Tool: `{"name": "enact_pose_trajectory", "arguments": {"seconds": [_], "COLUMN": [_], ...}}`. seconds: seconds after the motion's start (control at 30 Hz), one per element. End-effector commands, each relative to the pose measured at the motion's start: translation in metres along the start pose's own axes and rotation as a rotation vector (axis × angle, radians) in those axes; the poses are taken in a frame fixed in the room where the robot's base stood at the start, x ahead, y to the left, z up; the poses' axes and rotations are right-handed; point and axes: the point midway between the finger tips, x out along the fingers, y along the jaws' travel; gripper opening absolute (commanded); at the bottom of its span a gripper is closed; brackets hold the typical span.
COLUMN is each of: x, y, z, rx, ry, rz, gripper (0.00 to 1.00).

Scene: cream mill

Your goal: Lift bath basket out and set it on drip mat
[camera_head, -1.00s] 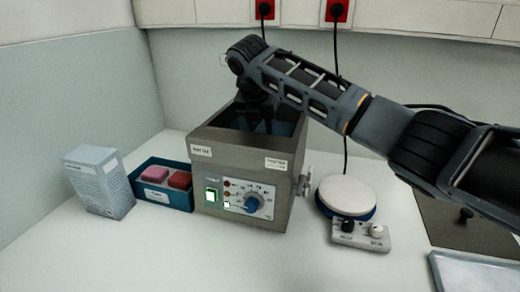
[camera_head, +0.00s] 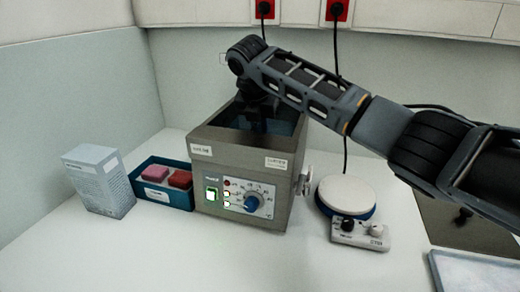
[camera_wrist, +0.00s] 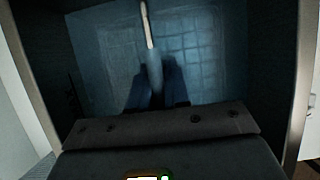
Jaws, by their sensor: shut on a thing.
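The water bath (camera_head: 245,160) is a grey box with an open top, standing in the middle of the bench. My gripper (camera_wrist: 155,88) reaches down into it from above; the bath's front wall hides the fingertips in the head view. In the wrist view the dark fingers are shut on a pale upright rod, the basket handle (camera_wrist: 149,30). The bath basket (camera_wrist: 195,50) shows as a faint grid low inside the bluish bath.
Left of the bath stand a blue tray (camera_head: 178,201) with pink and red blocks and a pale carton (camera_head: 100,180). Right are a white round plate (camera_head: 347,192), a small control box (camera_head: 362,235) and a pale tray (camera_head: 475,272). The front bench is clear.

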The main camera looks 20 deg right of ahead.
Motion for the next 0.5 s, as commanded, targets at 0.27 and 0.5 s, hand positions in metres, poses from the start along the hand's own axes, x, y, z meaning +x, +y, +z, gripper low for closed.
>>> {"name": "enact_pose_trajectory", "arguments": {"seconds": [0.27, 0.5], "x": [-0.001, -0.015], "y": [0.0, 0.001], "z": [0.001, 0.008], "rx": [0.0, 0.001], "ry": [-0.001, -0.003], "rz": [0.001, 0.002], "gripper": [0.0, 0.0]}}
